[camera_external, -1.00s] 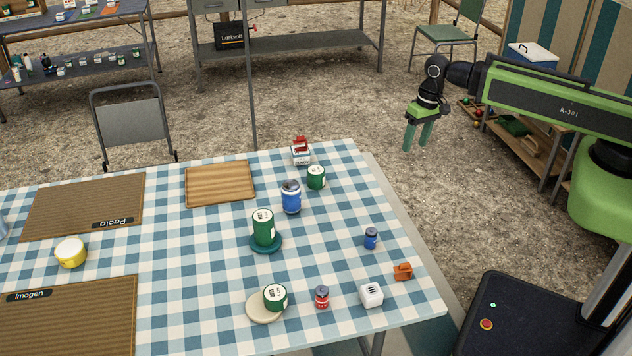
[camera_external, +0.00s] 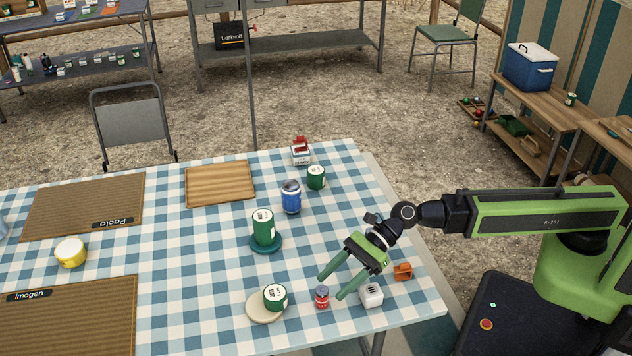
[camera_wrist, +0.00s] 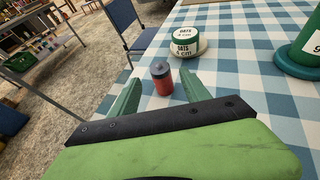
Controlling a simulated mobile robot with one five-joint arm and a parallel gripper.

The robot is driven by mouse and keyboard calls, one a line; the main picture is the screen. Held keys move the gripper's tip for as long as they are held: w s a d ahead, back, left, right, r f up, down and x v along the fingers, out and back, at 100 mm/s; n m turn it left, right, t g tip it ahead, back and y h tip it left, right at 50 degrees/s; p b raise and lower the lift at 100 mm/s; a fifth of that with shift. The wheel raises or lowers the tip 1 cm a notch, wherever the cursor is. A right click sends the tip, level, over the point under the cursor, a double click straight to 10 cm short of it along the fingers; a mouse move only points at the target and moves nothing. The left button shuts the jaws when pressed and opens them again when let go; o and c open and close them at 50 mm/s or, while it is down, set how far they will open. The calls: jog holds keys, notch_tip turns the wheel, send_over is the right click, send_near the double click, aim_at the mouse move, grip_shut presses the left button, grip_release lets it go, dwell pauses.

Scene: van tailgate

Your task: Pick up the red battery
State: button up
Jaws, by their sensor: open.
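The red battery (camera_external: 321,298) stands upright on the checked tablecloth near the front edge. It is a small red cylinder with a dark grey top. It also shows in the wrist view (camera_wrist: 162,80), ahead of my fingertips and roughly between their lines. My gripper (camera_external: 330,288) is open and empty, with its two green fingers slanting down toward the battery. In the wrist view my gripper (camera_wrist: 158,88) has a finger on either side of the battery's line. I cannot tell exactly how far the fingertips are from it.
A white box (camera_external: 371,295) stands close to the right finger. A green tin (camera_external: 275,297) on a cream saucer (camera_external: 257,311) is left of the battery. An orange object (camera_external: 403,271), a blue can (camera_external: 291,197) and a tall green tin (camera_external: 263,227) stand around.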

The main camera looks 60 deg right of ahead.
aim_at(317, 298)
jog(key=b+x, duration=0.3)
jog(key=x, duration=0.4)
jog(key=shift+w+a+f, duration=0.1)
jog(key=shift+w+a, duration=0.1)
jog(key=shift+d, duration=0.1)
grip_shut()
